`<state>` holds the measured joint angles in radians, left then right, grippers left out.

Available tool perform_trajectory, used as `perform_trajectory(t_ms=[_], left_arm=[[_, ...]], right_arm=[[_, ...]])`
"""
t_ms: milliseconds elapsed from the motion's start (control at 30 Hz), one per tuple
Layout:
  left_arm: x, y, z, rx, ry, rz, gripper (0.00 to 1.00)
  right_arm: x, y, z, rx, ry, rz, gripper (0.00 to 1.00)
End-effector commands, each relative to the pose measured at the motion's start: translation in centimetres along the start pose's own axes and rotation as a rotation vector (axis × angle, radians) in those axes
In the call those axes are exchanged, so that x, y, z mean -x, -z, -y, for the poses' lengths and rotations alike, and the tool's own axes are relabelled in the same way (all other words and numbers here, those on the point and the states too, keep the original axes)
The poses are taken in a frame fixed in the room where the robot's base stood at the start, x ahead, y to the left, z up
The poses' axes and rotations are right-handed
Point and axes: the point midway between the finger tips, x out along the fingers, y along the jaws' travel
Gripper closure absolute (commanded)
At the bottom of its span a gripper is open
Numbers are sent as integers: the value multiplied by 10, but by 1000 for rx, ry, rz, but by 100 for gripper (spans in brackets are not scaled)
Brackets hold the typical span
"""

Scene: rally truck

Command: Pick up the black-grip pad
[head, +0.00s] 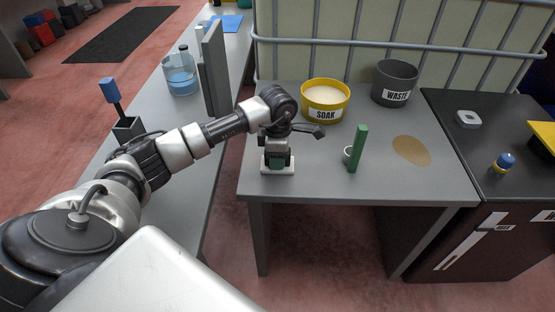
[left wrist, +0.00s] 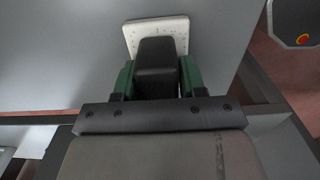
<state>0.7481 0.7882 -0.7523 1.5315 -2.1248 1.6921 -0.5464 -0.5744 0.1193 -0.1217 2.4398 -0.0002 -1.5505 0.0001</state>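The black-grip pad is a white block (head: 278,169) with a dark handle, lying on the grey table. In the left wrist view its white base (left wrist: 142,25) and black grip (left wrist: 156,62) show just past my gripper. My left gripper (head: 278,160) is right over the pad, pointing down. In the left wrist view its green fingers (left wrist: 157,75) stand on both sides of the black grip, very close to it. I cannot tell whether they press on it. My right gripper is not in view.
A green upright stick (head: 358,148) with a white ring stands right of the pad. The yellow SOAK bowl (head: 325,101) and grey WASTE bin (head: 394,83) are behind. A tan round patch (head: 411,150) marks the table's right. A grey upright panel (head: 215,70) stands left of the table.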

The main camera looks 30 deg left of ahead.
Motion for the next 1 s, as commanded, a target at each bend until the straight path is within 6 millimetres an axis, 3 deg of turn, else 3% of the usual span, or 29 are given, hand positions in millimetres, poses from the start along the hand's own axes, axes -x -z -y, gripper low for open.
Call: perform_trajectory(t_ms=[33, 200, 567, 800, 1000], left_arm=[[0, 0, 0, 0, 0, 0, 67], [0, 0, 0, 0, 0, 0, 92], [7, 0, -1, 0, -2, 1, 92], [43, 0, -1, 0, -5, 1, 92], [70, -44, -12, -1, -3, 5, 92]], right_arm=[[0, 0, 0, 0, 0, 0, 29], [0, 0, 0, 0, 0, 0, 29], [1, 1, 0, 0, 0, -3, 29], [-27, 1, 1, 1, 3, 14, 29], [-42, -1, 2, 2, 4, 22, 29]])
